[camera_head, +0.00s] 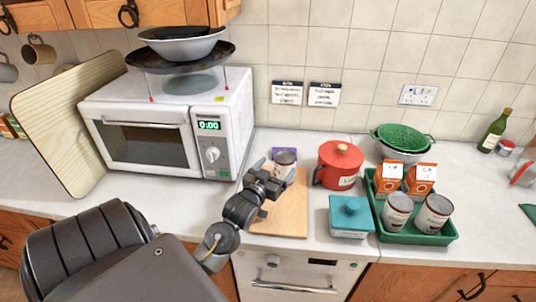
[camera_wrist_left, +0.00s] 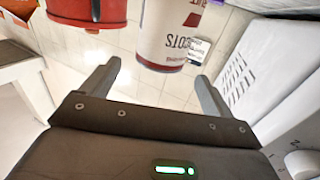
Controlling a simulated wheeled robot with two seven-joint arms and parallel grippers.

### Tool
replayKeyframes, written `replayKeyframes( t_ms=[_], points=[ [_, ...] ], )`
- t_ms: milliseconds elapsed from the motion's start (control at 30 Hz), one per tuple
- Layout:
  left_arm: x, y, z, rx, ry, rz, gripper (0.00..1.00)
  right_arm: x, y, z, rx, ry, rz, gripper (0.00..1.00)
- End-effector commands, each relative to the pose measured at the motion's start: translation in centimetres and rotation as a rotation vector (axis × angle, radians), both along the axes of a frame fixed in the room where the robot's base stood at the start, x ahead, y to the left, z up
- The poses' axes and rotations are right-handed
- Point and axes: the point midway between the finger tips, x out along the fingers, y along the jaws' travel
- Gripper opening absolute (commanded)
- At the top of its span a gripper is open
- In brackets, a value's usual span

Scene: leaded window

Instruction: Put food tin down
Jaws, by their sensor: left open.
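A food tin (camera_head: 285,156) with a pale label stands at the back of the wooden board (camera_head: 289,212), just past my left gripper (camera_head: 276,174). The gripper hides its lower part in the head view, so I cannot tell whether it rests on the board or the counter. In the left wrist view the tin (camera_wrist_left: 170,32) is ahead of the open fingers of my left gripper (camera_wrist_left: 156,82), with a visible gap around it. The fingers hold nothing. My right gripper is not in view.
A white microwave (camera_head: 165,125) is left of the board. A red pot (camera_head: 340,165) and teal box (camera_head: 351,217) are to its right. A green tray (camera_head: 416,237) holds two tins and two orange cartons.

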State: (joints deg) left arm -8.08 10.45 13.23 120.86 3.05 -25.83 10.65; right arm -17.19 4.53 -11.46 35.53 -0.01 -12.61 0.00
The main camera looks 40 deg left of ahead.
Motion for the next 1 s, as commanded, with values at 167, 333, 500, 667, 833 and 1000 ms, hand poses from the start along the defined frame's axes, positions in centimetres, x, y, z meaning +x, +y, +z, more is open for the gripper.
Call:
replayKeyframes(
  t_ms=[167, 333, 500, 667, 833, 1000],
  points=[
    [-3.3, -0.9, -0.3, 0.000, 0.001, 0.000, 0.87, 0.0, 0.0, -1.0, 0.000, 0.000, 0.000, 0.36],
    [-5.0, -1.3, -0.1, 0.000, 0.000, 0.000, 0.87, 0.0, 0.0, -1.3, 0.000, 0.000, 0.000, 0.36],
    [-5.5, -1.4, 0.0, 0.000, -0.001, 0.000, 0.87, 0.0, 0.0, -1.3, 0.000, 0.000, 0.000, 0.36],
    [-5.5, -1.4, 0.1, 0.000, -0.001, 0.000, 0.87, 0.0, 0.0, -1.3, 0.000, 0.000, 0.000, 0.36],
    [-5.5, -1.4, 0.0, 0.000, 0.000, 0.000, 0.87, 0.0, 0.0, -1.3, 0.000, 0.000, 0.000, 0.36],
    [-5.5, -1.4, 0.0, 0.000, 0.000, 0.000, 0.87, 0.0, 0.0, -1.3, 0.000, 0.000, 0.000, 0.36]
  ],
)
